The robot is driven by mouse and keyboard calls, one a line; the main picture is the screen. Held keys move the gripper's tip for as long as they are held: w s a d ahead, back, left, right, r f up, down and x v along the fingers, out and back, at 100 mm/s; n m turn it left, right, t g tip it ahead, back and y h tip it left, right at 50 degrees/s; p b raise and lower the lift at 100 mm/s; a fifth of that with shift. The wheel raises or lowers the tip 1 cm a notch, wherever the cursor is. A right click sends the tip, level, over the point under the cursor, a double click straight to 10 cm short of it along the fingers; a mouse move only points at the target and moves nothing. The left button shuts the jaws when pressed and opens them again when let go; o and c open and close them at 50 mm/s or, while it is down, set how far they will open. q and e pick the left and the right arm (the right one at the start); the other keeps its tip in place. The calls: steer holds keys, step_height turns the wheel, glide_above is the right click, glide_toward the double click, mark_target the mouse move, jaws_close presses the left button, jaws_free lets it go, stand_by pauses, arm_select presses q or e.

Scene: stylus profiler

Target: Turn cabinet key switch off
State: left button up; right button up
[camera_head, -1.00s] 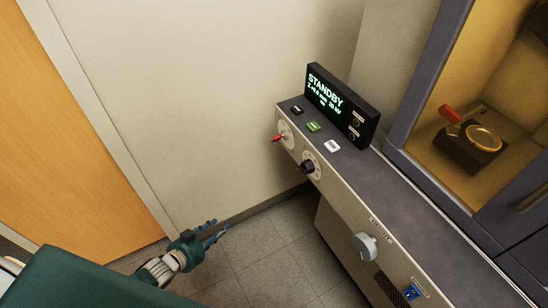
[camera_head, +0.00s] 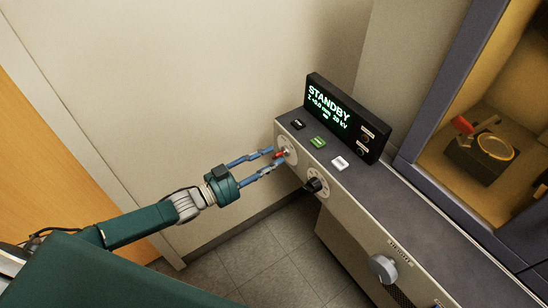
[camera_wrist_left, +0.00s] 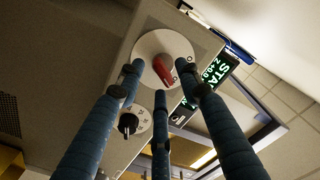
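The key switch is a red key (camera_head: 280,155) on a round pale plate (camera_head: 289,146) at the far left end of the cabinet's front panel. In the left wrist view the red key (camera_wrist_left: 164,72) stands near the middle of its plate (camera_wrist_left: 151,50), tilted slightly. My left gripper (camera_head: 275,157) reaches the panel from the left. Its blue fingers are spread, with tips around the key. The wrist view shows the same fingers (camera_wrist_left: 161,77) apart around the key; I cannot tell whether any finger touches it. My right gripper is not in view.
A black knob (camera_head: 314,185) sits beside the key on the panel, and a grey knob (camera_head: 383,267) further along. A display (camera_head: 340,115) reading STANDBY and several push buttons (camera_head: 318,142) are on top. A chamber with a yellow interior (camera_head: 500,105) stands at right.

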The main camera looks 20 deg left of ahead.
arm_select(q)
steer(key=shift+x, duration=0.9)
jaws_close()
steer(key=shift+n, duration=0.3)
steer(key=n, duration=0.5)
steer(key=shift+s, duration=0.1)
steer(key=n, duration=0.6)
steer(key=shift+r+b, duration=0.2)
steer(key=shift+b, duration=0.1)
steer(key=shift+n, duration=0.3)
